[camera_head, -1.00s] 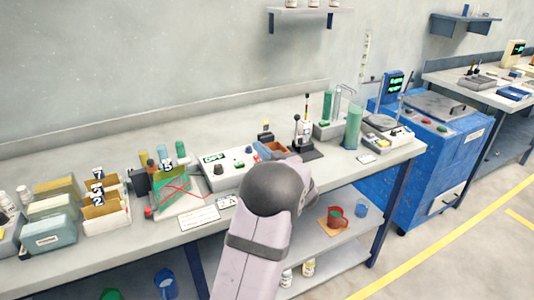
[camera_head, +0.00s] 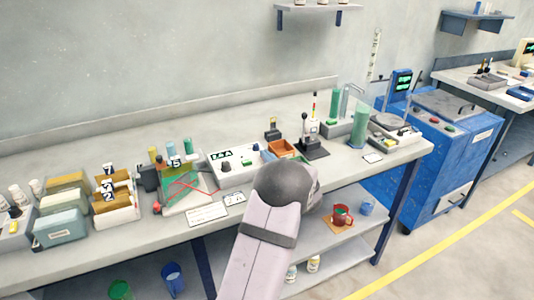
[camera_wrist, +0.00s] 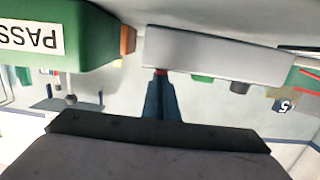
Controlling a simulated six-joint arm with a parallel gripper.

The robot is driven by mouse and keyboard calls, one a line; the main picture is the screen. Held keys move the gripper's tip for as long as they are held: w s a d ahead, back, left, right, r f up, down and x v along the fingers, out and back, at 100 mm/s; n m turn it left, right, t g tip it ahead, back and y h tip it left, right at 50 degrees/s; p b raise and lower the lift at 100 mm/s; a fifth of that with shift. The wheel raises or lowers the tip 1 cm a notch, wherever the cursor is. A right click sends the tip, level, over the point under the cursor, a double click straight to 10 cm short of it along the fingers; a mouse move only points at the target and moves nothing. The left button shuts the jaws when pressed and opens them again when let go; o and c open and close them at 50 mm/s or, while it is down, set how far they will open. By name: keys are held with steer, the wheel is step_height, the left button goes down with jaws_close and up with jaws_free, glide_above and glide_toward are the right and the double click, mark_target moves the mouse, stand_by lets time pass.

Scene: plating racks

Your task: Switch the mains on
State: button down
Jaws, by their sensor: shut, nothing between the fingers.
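The white power box (camera_head: 236,174) stands on the bench, with a lit display (camera_head: 221,155) whose characters are too small to read surely, a dark knob (camera_head: 226,166) and other small controls. In the upside-down wrist view the box (camera_wrist: 215,57) shows with a green button (camera_wrist: 202,78) and a dark knob (camera_wrist: 240,87). My gripper (camera_wrist: 160,76) is shut and empty, its tip at a small red part on the box's control side. I cannot tell whether it touches. The head view hides the fingers behind my arm.
A green block labelled PASS (camera_wrist: 60,38) is close beside the gripper in the wrist view. An orange tray (camera_head: 283,147) and a black stand (camera_head: 311,150) are to the right.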

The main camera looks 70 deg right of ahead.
steer(key=shift+b, duration=0.35)
steer(key=shift+r, duration=0.1)
steer(key=r+p, duration=0.4)
steer(key=shift+w+d+r, duration=0.2)
steer(key=shift+r, duration=0.1)
steer(key=r+b+v, duration=0.1)
steer(key=b+v, duration=0.1)
steer(key=v, duration=0.7)
steer(key=shift+s+a+r, duration=0.2)
steer(key=shift+r, duration=0.2)
